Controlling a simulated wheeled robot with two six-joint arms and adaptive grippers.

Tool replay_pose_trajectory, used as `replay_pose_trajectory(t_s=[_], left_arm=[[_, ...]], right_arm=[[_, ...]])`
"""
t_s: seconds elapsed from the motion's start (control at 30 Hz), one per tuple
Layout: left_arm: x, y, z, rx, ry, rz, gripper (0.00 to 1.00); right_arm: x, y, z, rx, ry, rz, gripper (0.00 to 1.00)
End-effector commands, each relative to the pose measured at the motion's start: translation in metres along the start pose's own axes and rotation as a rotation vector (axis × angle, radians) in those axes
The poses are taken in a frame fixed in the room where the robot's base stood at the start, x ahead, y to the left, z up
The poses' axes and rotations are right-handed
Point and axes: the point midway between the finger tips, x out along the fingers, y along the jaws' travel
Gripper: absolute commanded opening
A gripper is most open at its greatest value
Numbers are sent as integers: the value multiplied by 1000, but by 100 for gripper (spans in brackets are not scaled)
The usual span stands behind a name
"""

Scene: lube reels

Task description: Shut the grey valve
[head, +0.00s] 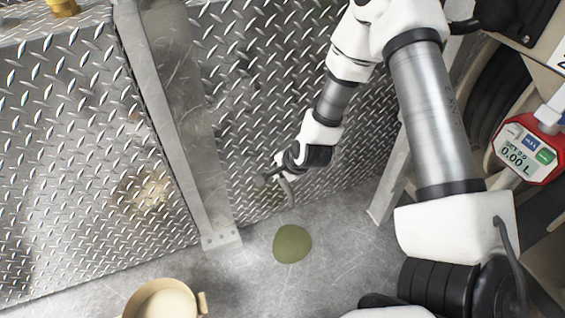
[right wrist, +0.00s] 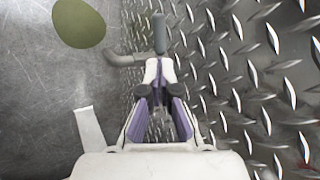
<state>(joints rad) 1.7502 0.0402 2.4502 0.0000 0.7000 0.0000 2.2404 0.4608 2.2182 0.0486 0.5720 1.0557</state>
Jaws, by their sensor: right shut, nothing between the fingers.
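The grey valve (head: 262,179) is small and sits low by the tread-plate wall in the head view, partly hidden behind my right gripper. In the right wrist view its dark grey lever (right wrist: 159,34) points up the picture, and its bent spout (right wrist: 122,58) points left. My right gripper (head: 281,162) is at the valve. Its fingertips (right wrist: 160,68) are shut together and empty, right beside the valve body. I cannot tell whether they touch it. My left gripper is out of view.
A green puddle (head: 291,244) lies on the floor below the valve. A beige bucket (head: 133,307) stands at the bottom left. A metal post (head: 172,120) is left of my arm. A red meter (head: 541,174) reading 0.00 L is at the right.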

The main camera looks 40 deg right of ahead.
Motion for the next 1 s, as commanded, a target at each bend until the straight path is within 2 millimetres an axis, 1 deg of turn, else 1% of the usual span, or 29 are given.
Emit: replay_pose_trajectory(t_s=[0.03, 0.1, 0.2, 0.33, 0.4, 0.5, 0.8, 0.87, 1.0], left_arm=[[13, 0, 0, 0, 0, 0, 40], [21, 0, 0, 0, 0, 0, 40], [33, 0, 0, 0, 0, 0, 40], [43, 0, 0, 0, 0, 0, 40], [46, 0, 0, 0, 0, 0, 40], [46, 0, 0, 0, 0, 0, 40], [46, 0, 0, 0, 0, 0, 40], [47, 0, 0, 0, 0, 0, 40], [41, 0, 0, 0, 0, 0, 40]], right_arm=[[17, 4, 0, -4, 1, 0, 0], [33, 4, 0, -3, 1, 0, 0], [53, 5, 0, -4, 0, 1, 0], [72, 3, 0, -3, 0, 0, 0], [77, 3, 0, -2, -1, 1, 0], [80, 1, 0, -2, -1, 0, 0], [80, 0, 1, -2, -1, 0, 0], [82, -3, 2, -3, 0, -1, 0], [86, -12, 4, 72, 52, 0, 0]])
